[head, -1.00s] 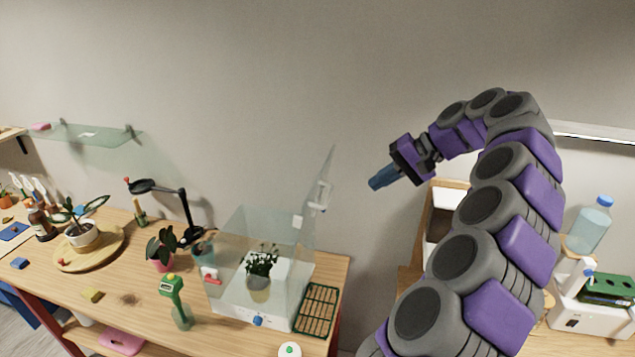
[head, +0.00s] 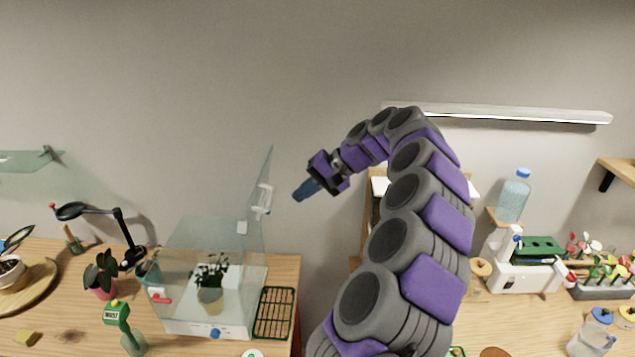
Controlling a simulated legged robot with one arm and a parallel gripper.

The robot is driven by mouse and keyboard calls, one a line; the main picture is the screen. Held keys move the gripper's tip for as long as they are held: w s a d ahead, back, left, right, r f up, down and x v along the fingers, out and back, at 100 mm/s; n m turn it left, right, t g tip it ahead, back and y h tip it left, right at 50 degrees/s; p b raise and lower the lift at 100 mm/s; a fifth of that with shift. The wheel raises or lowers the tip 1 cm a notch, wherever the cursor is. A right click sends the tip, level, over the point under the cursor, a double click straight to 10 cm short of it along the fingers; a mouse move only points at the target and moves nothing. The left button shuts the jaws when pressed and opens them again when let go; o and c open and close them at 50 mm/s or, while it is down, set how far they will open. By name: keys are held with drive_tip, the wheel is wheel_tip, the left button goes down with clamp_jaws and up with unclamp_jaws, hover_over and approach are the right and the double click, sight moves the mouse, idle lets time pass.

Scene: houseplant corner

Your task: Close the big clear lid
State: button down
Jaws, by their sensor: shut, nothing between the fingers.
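The big clear lid (head: 262,183) belongs to a clear box (head: 187,262) on a white base, standing on the wooden table. The lid stands up steeply on the box's right side, open, with a white handle (head: 263,198) on it. A potted plant (head: 210,285) is inside the box. A red latch (head: 160,297) shows on the box's left side and a blue knob (head: 215,333) on its base. My gripper (head: 303,192) is shut and empty, in the air to the right of the lid's upper part, seemingly apart from it.
A green rack (head: 274,313) lies right of the box. A moisture meter (head: 118,314), a pink pot (head: 101,281) and a black lamp (head: 118,226) stand to the left. A water bottle (head: 513,196) and flowers (head: 600,265) are at the right. The wall above the box is clear.

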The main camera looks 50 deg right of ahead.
drive_tip(key=w, duration=0.1)
drive_tip(key=w+a, duration=0.1)
drive_tip(key=w+a+f, duration=0.1)
drive_tip(key=w, duration=0.1)
drive_tip(key=shift+a, duration=0.25)
drive_tip(key=shift+a, duration=0.15)
drive_tip(key=shift+r, duration=0.15)
